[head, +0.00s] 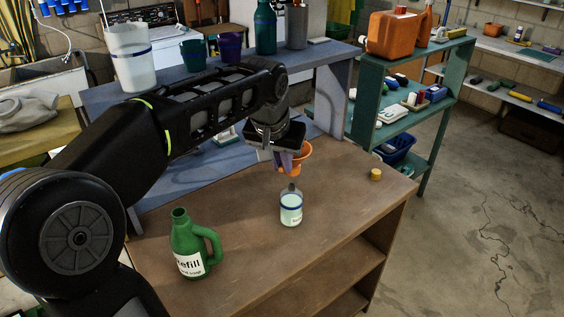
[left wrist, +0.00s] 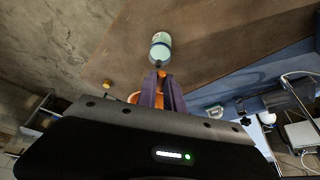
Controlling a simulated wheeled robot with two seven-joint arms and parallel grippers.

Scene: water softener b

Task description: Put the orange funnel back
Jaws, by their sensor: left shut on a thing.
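The orange funnel (head: 302,160) is held above the brown workbench (head: 245,235), wide end up. My left gripper (head: 284,164) is shut on it, with the fingers at its left side. In the left wrist view the gripper (left wrist: 160,92) partly hides the funnel, and orange shows beside the fingers (left wrist: 133,98). A small clear bottle with a blue band and pale contents (head: 291,209) stands upright on the bench, just below the funnel in the head view. The bottle also shows in the left wrist view (left wrist: 160,54). I see a gap between them. My right gripper is out of view.
A green refill jug (head: 187,245) stands open at the bench's front left. A yellow cap (head: 376,174) lies near the right edge. A blue table (head: 185,78) behind holds containers. A green shelf (head: 365,105) with an orange canister (head: 392,36) stands at the back right. The bench's middle is mostly clear.

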